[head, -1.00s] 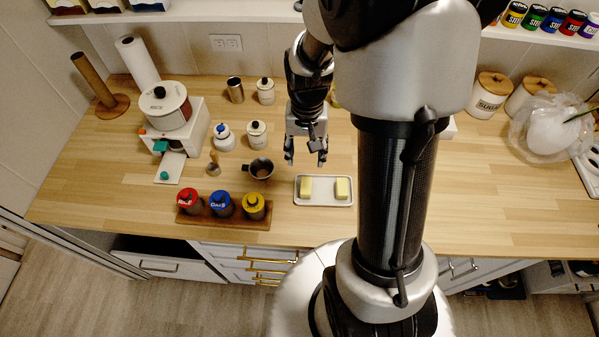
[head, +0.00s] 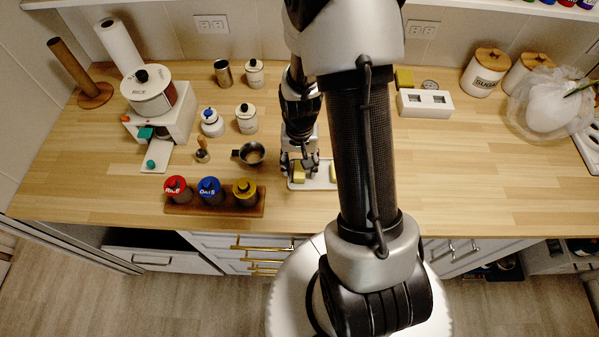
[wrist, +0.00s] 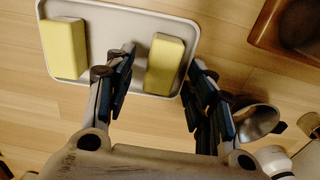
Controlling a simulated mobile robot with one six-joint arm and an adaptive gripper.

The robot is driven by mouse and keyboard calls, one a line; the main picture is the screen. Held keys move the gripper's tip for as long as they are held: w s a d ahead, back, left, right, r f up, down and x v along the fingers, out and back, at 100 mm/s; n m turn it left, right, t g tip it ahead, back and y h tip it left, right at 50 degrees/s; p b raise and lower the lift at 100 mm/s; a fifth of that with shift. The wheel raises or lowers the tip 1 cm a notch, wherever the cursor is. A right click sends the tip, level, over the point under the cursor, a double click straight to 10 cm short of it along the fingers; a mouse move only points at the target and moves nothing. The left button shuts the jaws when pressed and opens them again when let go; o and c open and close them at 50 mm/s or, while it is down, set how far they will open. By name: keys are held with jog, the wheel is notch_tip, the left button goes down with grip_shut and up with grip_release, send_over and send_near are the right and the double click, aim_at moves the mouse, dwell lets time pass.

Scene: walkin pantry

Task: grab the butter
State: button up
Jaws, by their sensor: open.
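Two yellow sticks of butter lie on a pale shallow tray (wrist: 112,40). In the wrist view one butter (wrist: 166,64) is between the fingers of my gripper (wrist: 160,66), which are apart with a gap on each side. The other butter (wrist: 64,48) lies farther left on the tray. In the head view my gripper (head: 300,168) is down over the left end of the tray (head: 313,186), with a butter (head: 299,175) at its fingers. The other butter (head: 333,173) is partly hidden by my arm.
A dark metal cup (head: 251,153) stands close left of my gripper. A wooden rack (head: 215,207) with red, blue and yellow-lidded jars is front left. A white box with two openings (head: 425,103) is at the back right. The right counter is mostly clear.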

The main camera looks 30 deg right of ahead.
jog(key=shift+f, duration=0.1)
jog(key=shift+c, duration=0.2)
jog(key=c, duration=1.1)
